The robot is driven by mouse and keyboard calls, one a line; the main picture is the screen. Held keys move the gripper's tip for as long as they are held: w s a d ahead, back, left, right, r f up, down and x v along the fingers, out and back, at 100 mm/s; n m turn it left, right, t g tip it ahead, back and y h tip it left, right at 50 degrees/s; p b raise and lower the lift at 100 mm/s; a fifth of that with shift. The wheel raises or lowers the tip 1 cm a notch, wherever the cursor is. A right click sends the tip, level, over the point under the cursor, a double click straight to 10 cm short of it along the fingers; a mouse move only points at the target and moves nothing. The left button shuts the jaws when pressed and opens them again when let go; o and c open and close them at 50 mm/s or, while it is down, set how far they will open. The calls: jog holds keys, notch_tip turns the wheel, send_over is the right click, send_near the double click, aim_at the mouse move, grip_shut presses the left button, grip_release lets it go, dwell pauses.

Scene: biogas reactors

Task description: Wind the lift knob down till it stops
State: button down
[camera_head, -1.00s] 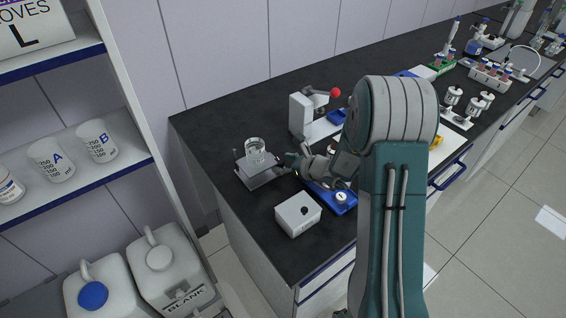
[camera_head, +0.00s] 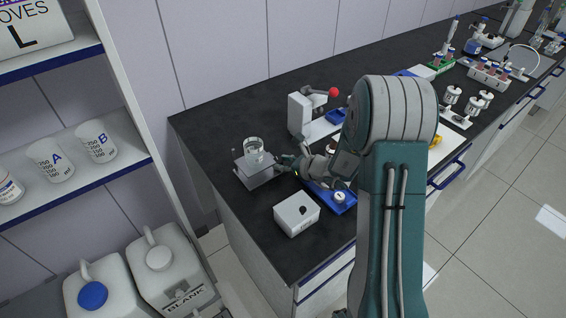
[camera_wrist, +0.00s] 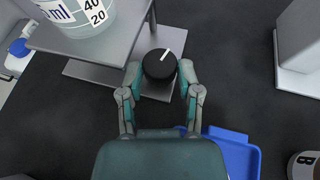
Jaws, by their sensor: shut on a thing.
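The lift knob (camera_wrist: 160,66) is a round black knob with a white line, on the side of a grey lab lift. In the wrist view my gripper (camera_wrist: 159,76) has one finger on each side of the knob and is shut on it. The white line points to the upper right. The lift's top plate (camera_wrist: 118,50) stands above its base plate (camera_wrist: 92,76), with a gap between them. A glass beaker (camera_head: 254,150) with clear contents stands upright on the lift, and its lower part shows in the wrist view (camera_wrist: 80,14). In the head view my gripper (camera_head: 287,164) hides the knob.
A blue tray (camera_head: 338,205) lies beside my gripper, and a white box (camera_head: 297,214) sits near the bench's front edge. A white stand with a red-knobbed lever (camera_head: 300,114) is behind. Bare black bench lies left of the lift.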

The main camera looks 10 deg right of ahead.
jog(key=shift+w, duration=0.1)
dwell(0.5)
jog(key=shift+c, duration=1.5)
grip_release()
jog(key=shift+a, duration=0.1)
jog(key=v, duration=1.2)
jog(key=shift+w, duration=0.1)
